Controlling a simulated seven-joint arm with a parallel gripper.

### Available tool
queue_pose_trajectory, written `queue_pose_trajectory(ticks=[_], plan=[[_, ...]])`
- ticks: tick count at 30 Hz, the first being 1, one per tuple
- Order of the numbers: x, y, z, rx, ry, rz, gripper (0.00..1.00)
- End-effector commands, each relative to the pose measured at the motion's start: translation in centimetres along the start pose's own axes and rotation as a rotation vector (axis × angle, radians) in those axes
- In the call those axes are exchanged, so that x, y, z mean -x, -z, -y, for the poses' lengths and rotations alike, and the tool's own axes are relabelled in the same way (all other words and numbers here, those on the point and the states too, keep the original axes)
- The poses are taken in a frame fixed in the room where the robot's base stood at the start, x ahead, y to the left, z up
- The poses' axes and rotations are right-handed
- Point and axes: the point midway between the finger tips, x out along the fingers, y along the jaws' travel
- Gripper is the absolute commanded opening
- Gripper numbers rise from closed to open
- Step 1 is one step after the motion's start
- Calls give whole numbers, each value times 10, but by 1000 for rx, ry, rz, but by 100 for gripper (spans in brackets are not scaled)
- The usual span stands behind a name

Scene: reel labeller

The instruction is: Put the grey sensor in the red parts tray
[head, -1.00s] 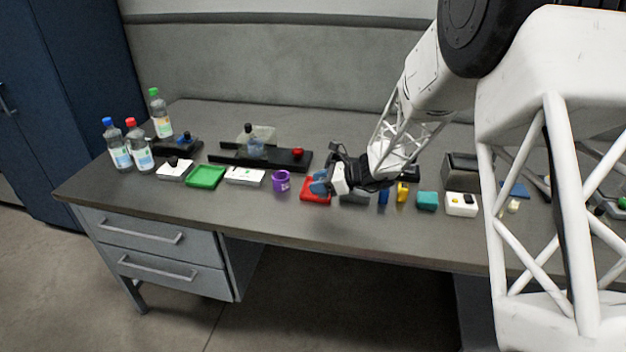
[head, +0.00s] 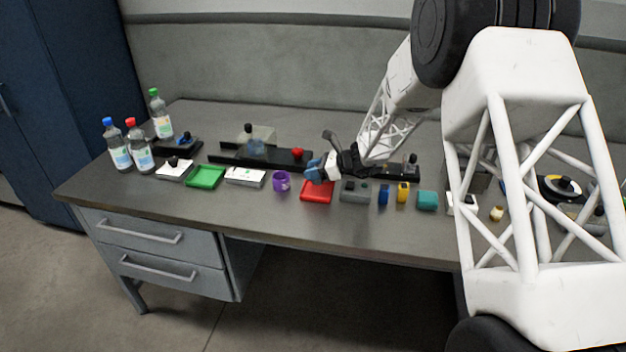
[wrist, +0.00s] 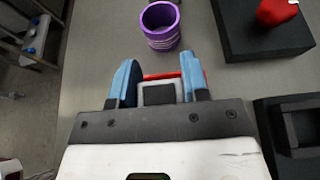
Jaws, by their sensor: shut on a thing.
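My gripper (head: 318,172) is just above the red parts tray (head: 318,193) in the head view. In the wrist view its blue fingers (wrist: 161,84) are shut on a small grey block with a dark face, the grey sensor (wrist: 158,94). The sensor is hidden behind the fingers in the head view. A red strip of the tray (wrist: 160,76) shows beyond the sensor in the wrist view. The sensor appears held above the tray; the exact gap between them cannot be told.
A purple cup (head: 281,181) stands left of the tray, and a grey block (head: 355,191) close on its right. Blue (head: 383,195), yellow (head: 402,193) and teal (head: 427,200) blocks continue rightward. A black bar with a red knob (head: 290,158) lies behind. The desk's front strip is clear.

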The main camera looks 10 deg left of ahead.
Motion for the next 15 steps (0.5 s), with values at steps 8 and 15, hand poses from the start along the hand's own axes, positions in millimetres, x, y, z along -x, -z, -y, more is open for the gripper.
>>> queue_pose_trajectory(ticks=[8, 15], plan=[[-7, 17, 0, -2, -1, -1, 18], [-13, 33, 0, -1, 0, 0, 18]])
